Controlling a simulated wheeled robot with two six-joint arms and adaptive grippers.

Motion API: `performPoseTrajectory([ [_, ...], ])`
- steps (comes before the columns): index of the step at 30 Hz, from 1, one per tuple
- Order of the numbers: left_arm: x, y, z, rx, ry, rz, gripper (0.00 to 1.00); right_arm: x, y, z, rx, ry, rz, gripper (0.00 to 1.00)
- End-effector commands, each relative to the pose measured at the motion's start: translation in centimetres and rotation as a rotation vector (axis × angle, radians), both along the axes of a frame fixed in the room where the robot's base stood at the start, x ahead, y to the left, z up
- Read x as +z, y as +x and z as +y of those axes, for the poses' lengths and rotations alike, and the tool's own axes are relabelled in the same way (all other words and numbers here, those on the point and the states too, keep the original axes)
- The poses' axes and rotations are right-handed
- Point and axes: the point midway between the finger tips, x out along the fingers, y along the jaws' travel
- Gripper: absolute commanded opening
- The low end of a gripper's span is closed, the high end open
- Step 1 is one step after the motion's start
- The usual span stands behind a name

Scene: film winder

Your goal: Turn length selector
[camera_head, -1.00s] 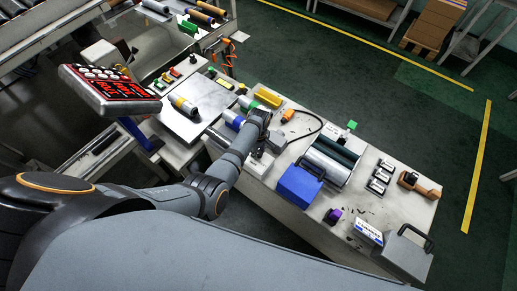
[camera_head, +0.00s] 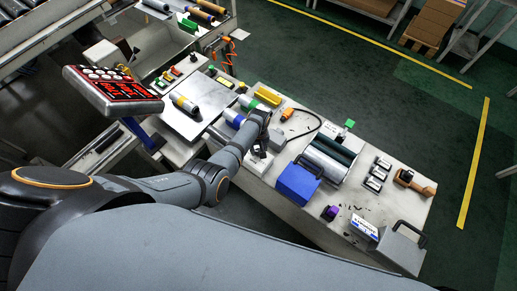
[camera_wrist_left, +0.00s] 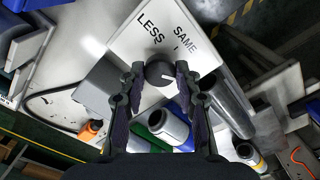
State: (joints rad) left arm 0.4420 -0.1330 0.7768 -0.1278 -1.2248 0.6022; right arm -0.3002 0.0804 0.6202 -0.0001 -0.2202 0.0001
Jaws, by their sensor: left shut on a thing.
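The length selector is a dark round knob (camera_wrist_left: 160,73) with a short white pointer line, set by a white panel (camera_wrist_left: 128,38) printed LESS and SAME. In the left wrist view the pointer lies toward the right finger. Part of the print is cut off at the frame edge. My left gripper (camera_wrist_left: 160,80) has its two fingers on either side of the knob, shut on it. In the head view my left gripper (camera_head: 261,142) is at the bench's left part, and it hides the knob there. My right gripper is not in view.
A blue box (camera_head: 298,184) and a dark roller unit (camera_head: 330,160) stand right of the gripper on the bench (camera_head: 385,205). Coloured rolls lie to its left, with a yellow block (camera_head: 268,95) behind. A red-lit display panel (camera_head: 118,88) stands at the left.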

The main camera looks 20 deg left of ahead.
Motion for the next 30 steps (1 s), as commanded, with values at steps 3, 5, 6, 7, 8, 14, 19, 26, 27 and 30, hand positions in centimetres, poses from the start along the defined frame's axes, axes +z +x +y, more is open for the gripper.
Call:
performPoseTrajectory([
  [3, -0.06, -0.07, 0.00, -0.013, 0.000, 0.001, 0.02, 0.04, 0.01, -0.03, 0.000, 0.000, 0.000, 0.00],
  [5, -0.07, -0.08, 0.00, -0.015, 0.000, 0.001, 0.02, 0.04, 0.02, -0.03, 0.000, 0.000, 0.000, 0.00],
  [6, -0.07, -0.08, 0.00, -0.016, 0.000, 0.001, 0.02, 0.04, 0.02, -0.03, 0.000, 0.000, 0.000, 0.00],
  [7, -0.07, -0.07, 0.01, -0.016, 0.000, 0.001, 0.02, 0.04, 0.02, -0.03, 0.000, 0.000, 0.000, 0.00],
  [8, -0.08, -0.07, 0.01, -0.016, 0.000, 0.001, 0.02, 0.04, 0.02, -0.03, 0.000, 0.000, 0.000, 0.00],
  [14, -0.08, -0.08, 0.00, -0.016, 0.000, 0.001, 0.01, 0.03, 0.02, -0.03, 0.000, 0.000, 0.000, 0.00],
  [19, -0.07, -0.07, 0.00, -0.015, 0.000, 0.001, 0.53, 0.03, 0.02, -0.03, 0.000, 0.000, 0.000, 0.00],
  [26, -0.03, -0.02, 0.00, -0.014, 0.000, 0.000, 0.56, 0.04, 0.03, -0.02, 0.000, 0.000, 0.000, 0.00],
  [27, -0.02, -0.02, -0.01, -0.014, 0.000, 0.000, 0.56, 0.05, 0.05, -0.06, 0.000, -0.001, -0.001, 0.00],
  [30, 0.25, 0.01, -0.03, -0.014, -0.001, 0.000, 0.56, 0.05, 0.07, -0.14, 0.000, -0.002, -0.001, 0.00],
])
